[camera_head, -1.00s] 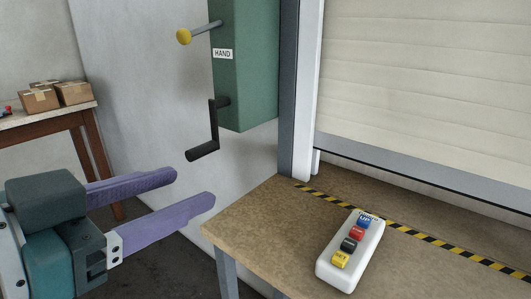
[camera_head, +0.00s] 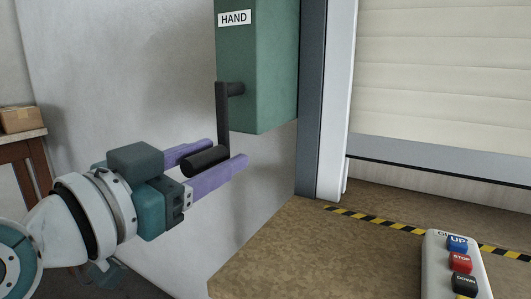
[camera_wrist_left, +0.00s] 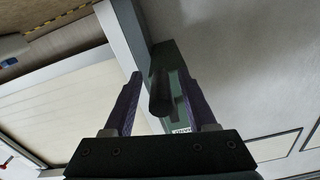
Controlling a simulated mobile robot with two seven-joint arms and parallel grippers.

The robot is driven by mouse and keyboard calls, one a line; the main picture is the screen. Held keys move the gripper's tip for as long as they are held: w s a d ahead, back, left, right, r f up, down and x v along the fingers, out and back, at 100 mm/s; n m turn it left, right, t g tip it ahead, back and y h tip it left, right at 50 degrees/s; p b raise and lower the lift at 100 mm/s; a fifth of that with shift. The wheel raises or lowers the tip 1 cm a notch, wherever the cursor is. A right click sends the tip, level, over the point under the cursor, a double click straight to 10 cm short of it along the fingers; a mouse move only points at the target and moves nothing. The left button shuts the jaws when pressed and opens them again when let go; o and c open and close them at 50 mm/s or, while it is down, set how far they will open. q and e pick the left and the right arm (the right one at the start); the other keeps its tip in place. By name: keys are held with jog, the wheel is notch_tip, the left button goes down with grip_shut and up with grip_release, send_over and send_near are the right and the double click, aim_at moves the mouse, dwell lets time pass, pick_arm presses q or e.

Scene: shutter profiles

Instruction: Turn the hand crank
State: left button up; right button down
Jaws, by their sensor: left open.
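The black hand crank (camera_head: 223,125) hangs down from the green box (camera_head: 258,75) marked HAND. Its grip (camera_head: 205,161) is at the lower end of the crank arm and points to the left. My left gripper (camera_head: 228,151) is open, with one purple finger on each side of the grip. In the left wrist view the grip (camera_wrist_left: 160,95) lies between the two fingers, with gaps on both sides. My right gripper is not in view.
A brown bench (camera_head: 290,245) stands below the roller shutter (camera_head: 440,85). A white control box (camera_head: 455,265) with coloured buttons lies on it. A grey post (camera_head: 312,100) is right of the green box. A cardboard box (camera_head: 22,119) sits on a table at far left.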

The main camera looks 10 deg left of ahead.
pick_arm(q)
jog(key=shift+x, duration=1.15)
grip_shut()
dwell(0.6)
